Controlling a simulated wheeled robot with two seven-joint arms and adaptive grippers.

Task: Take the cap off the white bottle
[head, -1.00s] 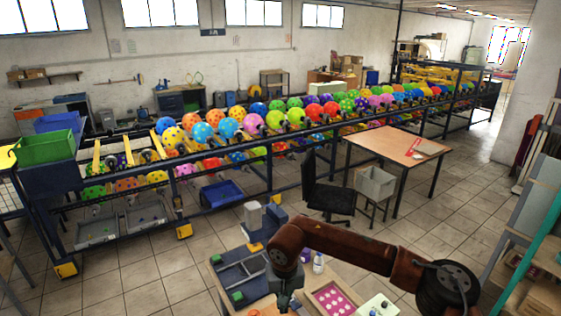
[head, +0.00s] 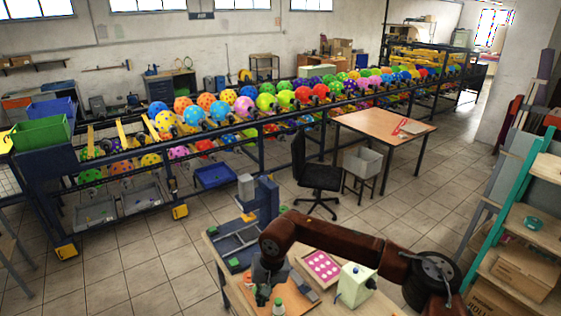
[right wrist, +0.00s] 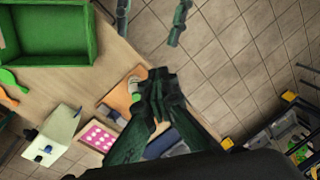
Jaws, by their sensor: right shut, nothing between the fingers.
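A small white bottle (head: 279,311) with a green cap (head: 278,302) stands on an orange mat (head: 298,304) at the bottom of the head view. In the right wrist view a pale, green-topped shape (right wrist: 136,92), probably this bottle, shows close beside the fingertips. My right gripper (head: 263,294) is just left of the bottle, pointing down. It is shut and empty, and shows in the right wrist view (right wrist: 157,90). Whether it touches the bottle I cannot tell. Two dark fingers of my left gripper (right wrist: 152,28) stand apart at the top of the right wrist view.
A pink dotted tray (head: 321,267) and a pale box-shaped device (head: 355,285) stand right of the mat. A blue-grey fixture (head: 240,242) is at the bench's far left. A green tray (right wrist: 60,30) lies on the bench. Floor is free beyond the bench edge.

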